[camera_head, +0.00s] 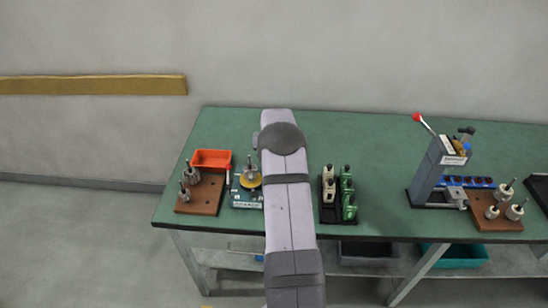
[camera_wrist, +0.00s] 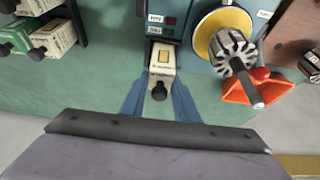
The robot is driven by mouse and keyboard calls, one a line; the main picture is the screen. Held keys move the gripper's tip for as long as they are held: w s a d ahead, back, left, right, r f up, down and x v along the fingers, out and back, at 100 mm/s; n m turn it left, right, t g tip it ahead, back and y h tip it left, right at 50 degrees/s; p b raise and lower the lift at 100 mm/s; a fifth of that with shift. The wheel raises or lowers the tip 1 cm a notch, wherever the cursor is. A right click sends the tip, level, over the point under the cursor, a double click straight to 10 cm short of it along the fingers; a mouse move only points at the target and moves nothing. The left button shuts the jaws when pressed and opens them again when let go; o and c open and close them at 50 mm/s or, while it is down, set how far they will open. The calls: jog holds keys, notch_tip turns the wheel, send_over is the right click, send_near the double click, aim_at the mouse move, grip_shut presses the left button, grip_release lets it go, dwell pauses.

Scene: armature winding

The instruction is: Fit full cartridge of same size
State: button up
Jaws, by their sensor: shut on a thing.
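A cream cartridge (camera_wrist: 162,66) with a yellow window and a black knob is between the blue fingers of my gripper (camera_wrist: 160,97) in the wrist view. The gripper is shut on it. The cartridge's far end is at the dark slot in the front of the teal winding machine (camera_wrist: 178,22); I cannot tell how deep it sits. The machine shows in the head view (camera_head: 246,201), partly behind my arm, which hides the gripper and cartridge there. A black rack (camera_head: 331,214) holds cream cartridges (camera_head: 328,184) on the left and green cartridges (camera_head: 348,200) on the right.
An armature (camera_wrist: 232,50) stands on the machine's yellow disc (camera_wrist: 214,22), beside the cartridge. An orange bin (camera_head: 212,157) and a brown board (camera_head: 201,198) with armatures are left of the machine. A lever press (camera_head: 437,168) stands at right. The green table (camera_head: 375,140) is clear behind the rack.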

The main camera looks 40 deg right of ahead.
jog(key=shift+f+b, duration=0.9)
jog(key=shift+f, duration=0.35)
jog(key=o, duration=1.2)
jog(key=shift+r+p, duration=1.3)
jog(key=shift+r, duration=0.95)
jog(key=shift+b+v, duration=1.55)
jog(key=shift+v, duration=2.15)
